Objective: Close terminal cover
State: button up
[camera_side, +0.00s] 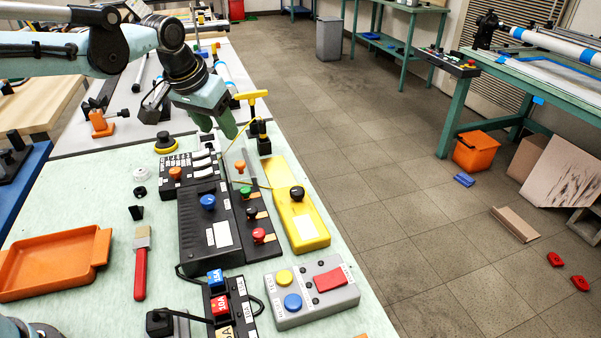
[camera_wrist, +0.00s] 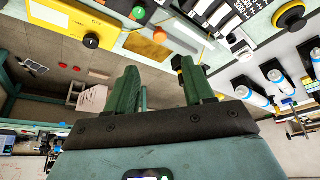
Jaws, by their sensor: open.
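The terminal cover (camera_side: 236,153) is a clear panel that appears to stand tilted up at the far end of a black terminal strip (camera_side: 252,212) with orange, green, black and red knobs. In the wrist view the clear cover (camera_wrist: 148,47) shows as a pale-edged panel near the orange knob (camera_wrist: 160,36) and green knob (camera_wrist: 138,12). My gripper (camera_side: 214,123) has green fingers and hangs above and beyond the cover, apart from it. In the wrist view my gripper (camera_wrist: 160,85) is open with nothing between its fingers. The cover's hinge is hard to make out.
A yellow meter (camera_side: 296,222) lies right of the strip, and a black box with a blue knob (camera_side: 208,203) lies left. A yellow T-handle (camera_side: 250,95) stands near my gripper. A grey button box (camera_side: 312,290), brush (camera_side: 140,262) and orange tray (camera_side: 52,262) are nearer the front.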

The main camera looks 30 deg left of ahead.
aim_at(240, 163)
jog(key=x, duration=1.1)
jog(key=shift+w+f, duration=0.15)
jog(key=shift+f, duration=0.2)
grip_shut()
